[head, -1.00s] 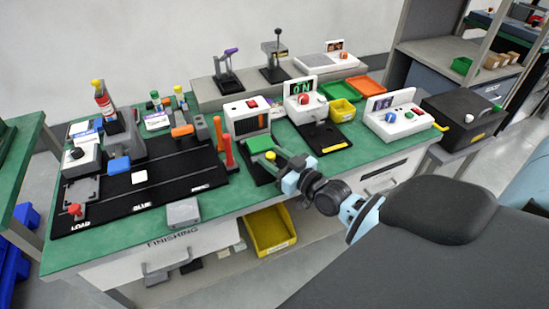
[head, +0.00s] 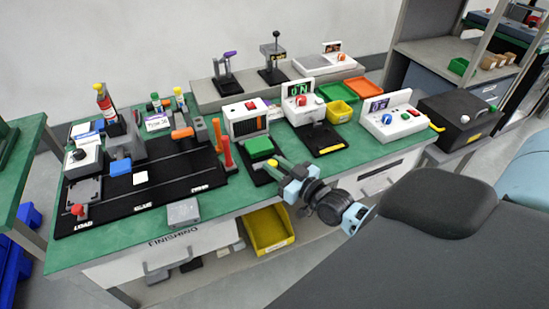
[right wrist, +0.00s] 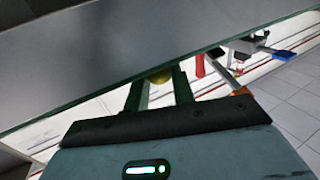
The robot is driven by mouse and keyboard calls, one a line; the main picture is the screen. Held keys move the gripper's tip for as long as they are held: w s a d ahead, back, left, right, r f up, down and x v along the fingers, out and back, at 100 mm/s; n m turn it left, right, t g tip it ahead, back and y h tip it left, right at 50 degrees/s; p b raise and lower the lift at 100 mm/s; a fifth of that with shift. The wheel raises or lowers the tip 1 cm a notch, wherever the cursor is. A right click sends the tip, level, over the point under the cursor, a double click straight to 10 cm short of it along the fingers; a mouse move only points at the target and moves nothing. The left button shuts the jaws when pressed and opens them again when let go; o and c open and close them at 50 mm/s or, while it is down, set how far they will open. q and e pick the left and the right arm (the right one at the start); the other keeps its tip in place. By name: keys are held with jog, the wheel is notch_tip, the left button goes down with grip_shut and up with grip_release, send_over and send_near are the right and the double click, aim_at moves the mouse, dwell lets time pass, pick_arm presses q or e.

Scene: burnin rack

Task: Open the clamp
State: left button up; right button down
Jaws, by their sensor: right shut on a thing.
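The clamp appears to be the green-topped fixture (head: 259,146) on a black base on the green bench, left of centre in the head view. A small yellow knob (head: 271,161) is at its front right edge, and a yellow-green knob (right wrist: 160,76) also shows in the right wrist view. My right gripper (head: 274,163) reaches in from the lower right and is shut on this knob. Its two fingers stand on either side of the knob in the right wrist view (right wrist: 159,82). The fingers hide part of the lever. My left gripper is not in view.
A yellow bin (head: 268,230) is below the bench top.

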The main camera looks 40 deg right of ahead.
jog(key=shift+s+a+r, duration=0.1)
jog(key=shift+s, duration=0.35)
jog(key=shift+f, duration=0.25)
jog(key=c, duration=1.5)
grip_release()
jog(key=shift+s, duration=0.1)
jog(key=o, duration=0.3)
jog(key=shift+s+r, duration=0.1)
jog(key=shift+s, duration=0.05)
